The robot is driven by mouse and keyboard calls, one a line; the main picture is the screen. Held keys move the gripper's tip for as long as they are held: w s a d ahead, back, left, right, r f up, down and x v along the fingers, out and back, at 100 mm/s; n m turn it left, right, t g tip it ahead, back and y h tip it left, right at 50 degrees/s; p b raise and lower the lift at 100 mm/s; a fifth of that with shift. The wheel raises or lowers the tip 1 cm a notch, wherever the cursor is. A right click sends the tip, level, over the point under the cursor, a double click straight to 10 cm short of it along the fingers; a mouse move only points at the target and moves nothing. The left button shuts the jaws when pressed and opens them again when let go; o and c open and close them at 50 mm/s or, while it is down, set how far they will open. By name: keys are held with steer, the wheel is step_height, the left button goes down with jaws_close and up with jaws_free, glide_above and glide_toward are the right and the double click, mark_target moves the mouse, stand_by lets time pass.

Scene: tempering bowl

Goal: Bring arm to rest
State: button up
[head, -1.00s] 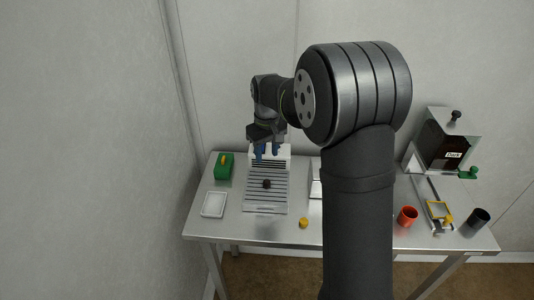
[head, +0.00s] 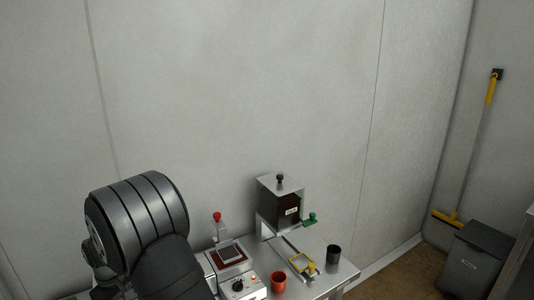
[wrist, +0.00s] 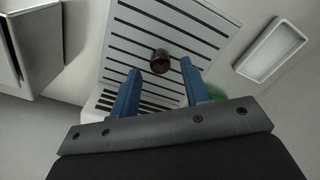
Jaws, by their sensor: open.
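My gripper (wrist: 158,80) shows in the wrist view with its two blue fingers apart and nothing between them that it grips. Beyond the fingertips a small dark brown round thing (wrist: 160,61) sits on the slotted rack (wrist: 190,27). I cannot tell the exact gap between the fingers and it, but they look apart. In the head view my arm fills the lower left, and my gripper is out of that picture.
A white tray (wrist: 271,51) lies beside the rack, and a green thing (wrist: 216,93) is partly hidden behind a finger. The head view shows a dispenser (head: 281,207), a red cup (head: 278,282), a dark cup (head: 333,254), a machine with a red knob (head: 217,217) and a grey bin (head: 474,262).

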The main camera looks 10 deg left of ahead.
steer(key=shift+r, duration=0.85)
